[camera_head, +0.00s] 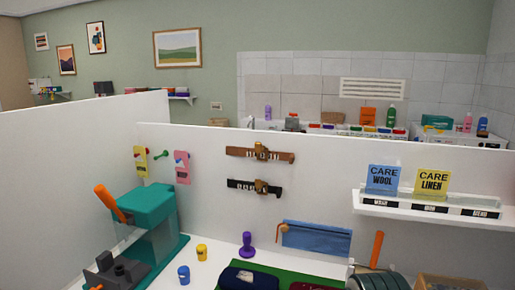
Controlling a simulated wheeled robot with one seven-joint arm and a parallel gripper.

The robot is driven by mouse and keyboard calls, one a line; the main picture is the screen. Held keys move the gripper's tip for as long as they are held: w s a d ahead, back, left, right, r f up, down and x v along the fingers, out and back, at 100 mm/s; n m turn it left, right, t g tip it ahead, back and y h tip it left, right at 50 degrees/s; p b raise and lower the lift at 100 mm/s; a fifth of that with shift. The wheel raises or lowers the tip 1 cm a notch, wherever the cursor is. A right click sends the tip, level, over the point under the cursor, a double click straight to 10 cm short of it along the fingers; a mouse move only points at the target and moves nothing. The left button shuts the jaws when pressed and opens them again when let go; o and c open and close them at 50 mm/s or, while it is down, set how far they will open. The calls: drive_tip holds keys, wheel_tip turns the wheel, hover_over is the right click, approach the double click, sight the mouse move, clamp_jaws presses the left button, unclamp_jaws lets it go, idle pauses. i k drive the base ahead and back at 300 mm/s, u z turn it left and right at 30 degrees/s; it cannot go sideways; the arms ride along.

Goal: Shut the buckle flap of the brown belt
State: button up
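The brown belt (283,157) is mounted level on the upper middle of the white panel. Its brass-coloured buckle (262,147) sits near the belt's middle and sticks up above the strap. Small pale marks show on the strap beside the buckle. The buckle is too small to tell how far its flap stands open. A black belt (240,184) with a similar brass buckle (261,186) is mounted just below. My gripper is not in view.
A teal press (150,205) with an orange handle stands at left. Yellow and pink tags (182,168) hang near it. A shelf (400,206) with care signs juts out at right. Cups, a purple stamp (247,244) and a green mat (275,267) lie below. The panel around the belts is clear.

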sight(259, 148)
drive_tip(key=k, duration=0.5)
drive_tip(key=u, duration=2.3)
drive_tip(key=i, duration=1.45)
drive_tip(key=z, duration=2.95)
drive_tip(key=i, duration=0.5)
drive_tip(key=u, duration=0.05)
